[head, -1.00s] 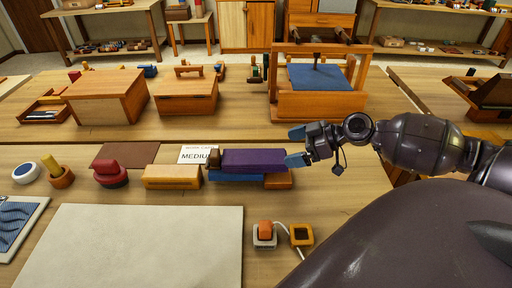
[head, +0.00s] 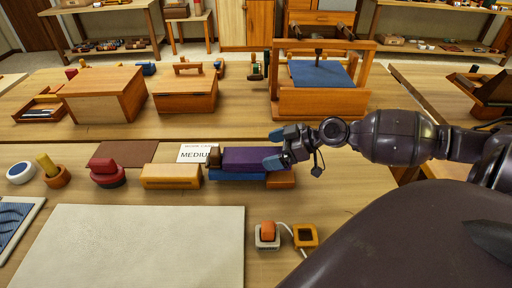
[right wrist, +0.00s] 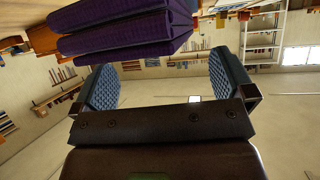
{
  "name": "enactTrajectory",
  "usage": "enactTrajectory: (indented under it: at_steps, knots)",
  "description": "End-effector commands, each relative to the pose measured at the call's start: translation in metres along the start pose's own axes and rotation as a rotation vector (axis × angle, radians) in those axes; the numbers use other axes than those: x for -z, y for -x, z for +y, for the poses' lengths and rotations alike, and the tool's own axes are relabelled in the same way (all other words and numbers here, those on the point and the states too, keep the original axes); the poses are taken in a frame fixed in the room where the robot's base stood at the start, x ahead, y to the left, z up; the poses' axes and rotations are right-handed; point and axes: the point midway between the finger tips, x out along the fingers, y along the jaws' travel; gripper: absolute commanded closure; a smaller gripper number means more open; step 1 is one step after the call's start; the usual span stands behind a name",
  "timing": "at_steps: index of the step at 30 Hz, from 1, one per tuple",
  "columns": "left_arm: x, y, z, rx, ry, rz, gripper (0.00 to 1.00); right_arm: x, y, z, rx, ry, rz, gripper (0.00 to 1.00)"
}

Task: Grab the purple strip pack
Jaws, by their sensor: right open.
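The purple strip pack (head: 244,158) lies on top of a blue strip pack (head: 236,175) on the front table. It also shows in the right wrist view (right wrist: 122,30), at the top of the picture and beyond the fingers. My right gripper (head: 275,149) is at the right end of the purple pack, its two blue fingertips apart. In the right wrist view the gripper (right wrist: 165,85) is open, with nothing between its fingers. I cannot tell whether a fingertip touches the pack. My left gripper is not in view.
An orange-brown block (head: 281,179) lies by the blue pack's right end. A yellow-orange block (head: 171,176) lies to the left. A "MEDIUM" card (head: 193,153) is behind. A wooden frame with a blue panel (head: 318,73) stands farther back. The pale mat (head: 140,245) in front is bare.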

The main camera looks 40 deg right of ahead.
Motion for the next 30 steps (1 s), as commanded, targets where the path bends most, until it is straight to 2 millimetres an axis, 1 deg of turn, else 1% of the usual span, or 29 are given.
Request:
enactTrajectory:
  at_steps: [1,4,9,14,21,22,23,30]
  knots:
    - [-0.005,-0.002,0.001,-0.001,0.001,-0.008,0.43,-0.003,-0.008,0.001,0.002,0.001,-0.003,0.0]
    - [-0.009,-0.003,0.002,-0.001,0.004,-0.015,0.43,-0.005,-0.019,0.003,0.002,0.0,-0.003,0.0]
    - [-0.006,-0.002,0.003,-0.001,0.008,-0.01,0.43,-0.003,-0.033,0.002,0.002,0.0,-0.001,0.0]
    - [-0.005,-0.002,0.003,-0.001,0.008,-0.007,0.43,-0.003,-0.039,0.002,0.001,0.0,-0.001,0.0]
    - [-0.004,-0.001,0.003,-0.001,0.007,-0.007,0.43,-0.003,-0.039,0.002,0.001,-0.001,-0.001,0.0]
    - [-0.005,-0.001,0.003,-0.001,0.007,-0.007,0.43,-0.003,-0.039,0.002,0.001,-0.001,-0.001,0.02]
    - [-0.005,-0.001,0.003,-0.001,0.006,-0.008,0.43,-0.003,-0.039,0.002,0.001,-0.001,-0.001,0.06]
    - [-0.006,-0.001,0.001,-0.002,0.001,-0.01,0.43,-0.004,-0.039,0.002,0.001,-0.001,-0.002,0.43]
